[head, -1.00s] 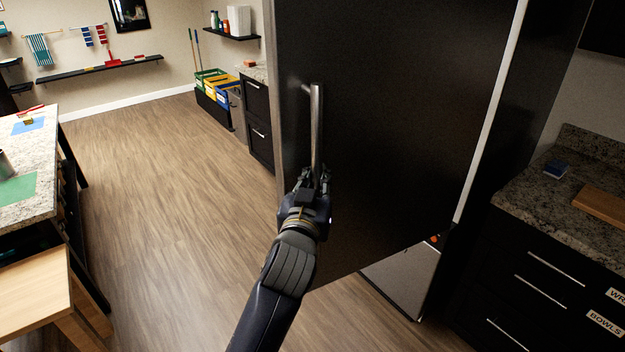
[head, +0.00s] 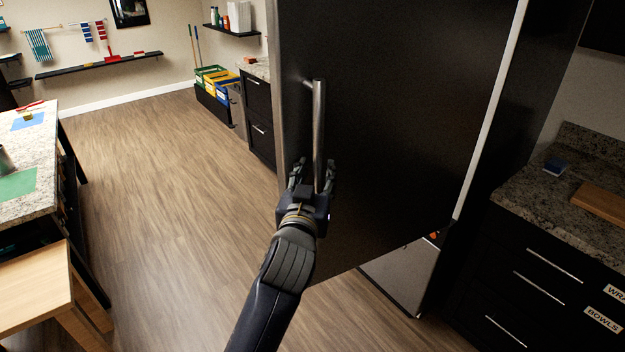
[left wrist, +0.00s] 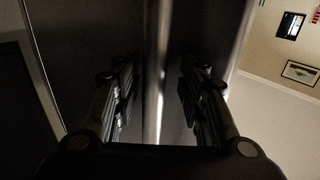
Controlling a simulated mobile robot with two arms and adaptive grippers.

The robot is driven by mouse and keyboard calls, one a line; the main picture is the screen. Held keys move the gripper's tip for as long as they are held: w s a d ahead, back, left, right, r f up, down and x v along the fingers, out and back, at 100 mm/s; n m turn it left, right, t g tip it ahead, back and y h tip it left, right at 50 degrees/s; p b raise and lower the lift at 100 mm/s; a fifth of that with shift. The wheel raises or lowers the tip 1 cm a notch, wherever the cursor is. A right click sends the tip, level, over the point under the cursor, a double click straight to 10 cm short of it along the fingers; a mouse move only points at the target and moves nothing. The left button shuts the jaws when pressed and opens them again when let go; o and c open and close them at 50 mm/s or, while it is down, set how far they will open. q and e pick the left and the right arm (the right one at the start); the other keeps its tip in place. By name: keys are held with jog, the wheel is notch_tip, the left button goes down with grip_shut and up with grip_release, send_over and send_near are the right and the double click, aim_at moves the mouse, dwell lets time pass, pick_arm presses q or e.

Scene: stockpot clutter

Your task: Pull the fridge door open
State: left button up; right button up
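The black fridge door (head: 400,130) stands swung out from the fridge body in the head view, with its free edge at the left. Its metal bar handle (head: 318,125) is upright near that edge. My left gripper (head: 313,172) is at the lower end of the handle, its fingers open on either side of the bar. In the left wrist view the handle (left wrist: 157,60) runs between the two spread fingers (left wrist: 157,100), with a gap on each side. My right gripper is not in view.
A granite-topped table (head: 38,185) and a wooden bench (head: 35,285) stand at the left. A granite counter with drawers (head: 540,205) is at the right. The wood floor (head: 165,200) between the table and the door is clear.

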pick_arm(q)
jog(key=s+a, duration=0.2)
jog(key=s, duration=1)
